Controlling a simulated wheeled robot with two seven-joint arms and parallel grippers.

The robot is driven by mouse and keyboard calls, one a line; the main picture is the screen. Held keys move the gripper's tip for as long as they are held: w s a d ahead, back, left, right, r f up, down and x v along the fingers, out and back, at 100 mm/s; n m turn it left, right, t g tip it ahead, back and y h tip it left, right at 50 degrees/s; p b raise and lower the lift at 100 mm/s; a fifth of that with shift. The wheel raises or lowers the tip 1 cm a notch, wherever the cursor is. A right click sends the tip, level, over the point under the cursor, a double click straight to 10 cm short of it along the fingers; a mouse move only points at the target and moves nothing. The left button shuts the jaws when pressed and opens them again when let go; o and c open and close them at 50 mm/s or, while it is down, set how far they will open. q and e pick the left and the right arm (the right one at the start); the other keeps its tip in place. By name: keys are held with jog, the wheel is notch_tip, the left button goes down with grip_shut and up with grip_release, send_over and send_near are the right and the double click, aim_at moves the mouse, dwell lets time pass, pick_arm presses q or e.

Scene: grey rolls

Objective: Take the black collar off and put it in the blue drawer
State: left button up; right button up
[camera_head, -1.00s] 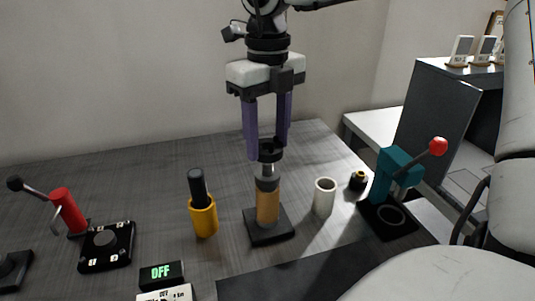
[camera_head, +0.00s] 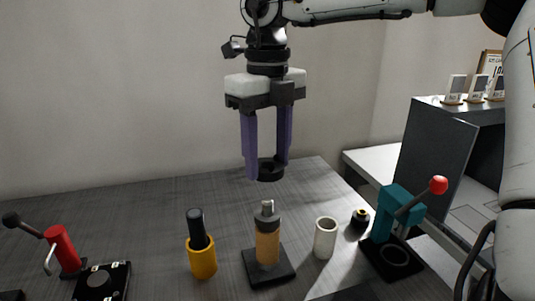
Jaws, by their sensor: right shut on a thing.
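The black collar (camera_head: 270,172) is a short dark ring between the purple fingertips of my right gripper (camera_head: 267,166). The gripper is shut on it and holds it in the air above an upright assembly. That assembly has an orange-brown body (camera_head: 267,245) with a grey top and a metal tip, standing on a black square base (camera_head: 268,270). There is a visible gap between the collar and the metal tip. No blue drawer shows in this view. My left gripper is not in view.
A yellow holder (camera_head: 202,260) with a black rod stands to the left. A white cup (camera_head: 325,238), a small dark part (camera_head: 360,219) and a teal lever press (camera_head: 398,212) stand to the right. A red lever device (camera_head: 63,248) is at far left.

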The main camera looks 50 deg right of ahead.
jog(key=shift+f+b, duration=1)
jog(key=shift+f, duration=0.65)
jog(key=shift+d, duration=0.1)
